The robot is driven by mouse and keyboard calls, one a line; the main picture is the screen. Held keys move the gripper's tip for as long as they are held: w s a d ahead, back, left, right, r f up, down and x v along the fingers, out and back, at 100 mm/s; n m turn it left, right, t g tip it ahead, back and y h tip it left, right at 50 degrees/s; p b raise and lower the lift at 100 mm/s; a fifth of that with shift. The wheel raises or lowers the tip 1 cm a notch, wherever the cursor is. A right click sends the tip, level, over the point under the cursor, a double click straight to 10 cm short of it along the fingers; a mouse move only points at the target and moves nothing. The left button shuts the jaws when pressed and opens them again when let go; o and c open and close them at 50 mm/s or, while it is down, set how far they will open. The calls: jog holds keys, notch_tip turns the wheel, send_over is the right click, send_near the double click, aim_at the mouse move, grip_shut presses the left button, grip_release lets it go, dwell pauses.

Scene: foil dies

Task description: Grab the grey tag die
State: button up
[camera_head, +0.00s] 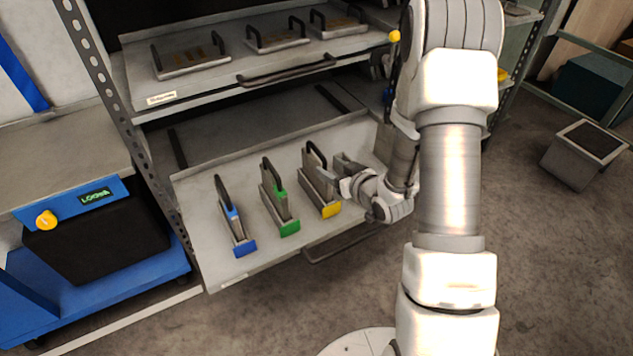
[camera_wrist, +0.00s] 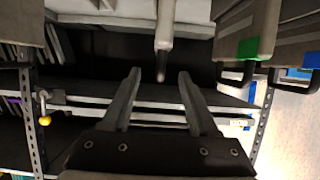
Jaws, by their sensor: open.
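I cannot make out a grey tag in either view. In the head view, dies with a blue tag (camera_head: 245,247), a green tag (camera_head: 289,228) and a yellow tag (camera_head: 332,210) stand in a row on the pulled-out lower shelf (camera_head: 222,272). My gripper (camera_head: 326,165) is beside the yellow-tagged die, at the right end of the visible row. In the wrist view my gripper (camera_wrist: 159,76) is open. A narrow pale upright piece (camera_wrist: 165,28) with a dark end shows between its fingertips; contact cannot be told. The green tag also shows there (camera_wrist: 248,48). My arm hides the shelf's right part.
An upper shelf (camera_head: 215,92) holds several flat dies with black handles above the row. A blue cart with a black box (camera_head: 100,235) stands left. A grey box (camera_head: 583,155) lies on the floor at right. Open floor is in front.

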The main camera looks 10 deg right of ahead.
aim_at(315, 160)
jog(key=x, duration=0.4)
jog(key=shift+b, duration=0.3)
jog(key=w+f+b, duration=0.1)
jog(key=w+a+f, duration=0.1)
jog(key=w+f, duration=0.1)
jog(key=shift+w+a+b, duration=0.15)
jog(key=shift+w+b, duration=0.1)
jog(key=shift+b, duration=0.1)
jog(key=shift+w+a+f, duration=0.1)
jog(key=shift+w, duration=0.35)
grip_shut()
dwell(0.4)
jog(key=shift+w+r, duration=0.1)
jog(key=shift+r, duration=0.15)
